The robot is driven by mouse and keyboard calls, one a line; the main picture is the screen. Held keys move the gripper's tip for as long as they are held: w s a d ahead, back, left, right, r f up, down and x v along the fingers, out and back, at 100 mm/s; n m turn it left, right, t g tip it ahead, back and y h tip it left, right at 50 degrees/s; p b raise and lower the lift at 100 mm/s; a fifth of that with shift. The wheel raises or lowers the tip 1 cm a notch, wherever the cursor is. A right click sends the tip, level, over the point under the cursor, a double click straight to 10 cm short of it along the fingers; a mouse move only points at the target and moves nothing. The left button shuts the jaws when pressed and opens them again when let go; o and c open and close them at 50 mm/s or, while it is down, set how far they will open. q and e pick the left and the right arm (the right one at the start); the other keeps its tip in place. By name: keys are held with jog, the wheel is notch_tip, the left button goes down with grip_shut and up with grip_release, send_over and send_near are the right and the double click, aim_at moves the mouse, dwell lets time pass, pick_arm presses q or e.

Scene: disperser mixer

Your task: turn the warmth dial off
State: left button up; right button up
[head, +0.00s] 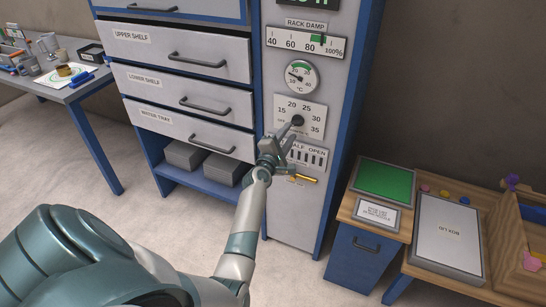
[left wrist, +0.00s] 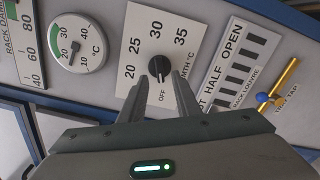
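The warmth dial is a black round knob (head: 297,120) on a white scale plate (head: 312,108) on the grey cabinet front. In the left wrist view the knob (left wrist: 159,67) has a light mark at its lower edge, toward the word OFF. The numbers 20 to 35 show around it; 15 is hidden there behind a finger. My left gripper (head: 291,134) is just below the knob in the head view. In the left wrist view its fingers (left wrist: 160,88) are apart, pointing at the plate, with the knob just beyond the gap between their tips. I cannot tell whether they touch it.
A louvre panel (head: 306,156) and a brass tap lever (head: 303,178) are below. Drawers (head: 190,98) are left; a blue cabinet (head: 361,255) and wooden bench are right.

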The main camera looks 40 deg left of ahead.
pick_arm(q)
jog(key=b+v, duration=0.1)
jog(key=v, duration=1.2)
jog(key=shift+d+f, duration=0.1)
jog(key=shift+d, duration=0.05)
jog(key=s+d+f+m+g+h, duration=0.1)
jog(key=d+f+m+g, duration=0.2)
jog(key=f, duration=0.8)
jog(key=s+d+f+m+g+h, duration=0.15)
jog(key=d+f+m, duration=0.3)
jog(key=f, duration=0.75)
jog(key=s+d+f+m+g+h+b, duration=0.1)
jog(key=s+d+f+m+g, duration=0.2)
jog(key=f, duration=0.5)
jog(key=s+d+f+m+g, duration=0.1)
jog(key=s+d+f+m, duration=0.1)
jog(key=s+d+f, duration=0.5)
jog(key=s+f+m+g, duration=0.2)
jog(key=s+f+m, duration=0.3)
jog(key=s+f, duration=0.65)
jog(key=s+f+m+g, duration=0.3)
jog(key=s+f+m, duration=0.2)
jog(key=s, duration=1)
jog(key=s+d+f+m+g, duration=0.1)
jog(key=s+f+m+g, duration=0.2)
jog(key=s, duration=1.3)
notch_tip(320, 180, down, 6)
jog(key=shift+s+d+r+m+b, duration=0.2)
jog(key=shift+m+b, duration=0.25)
jog(key=shift+m, duration=0.8)
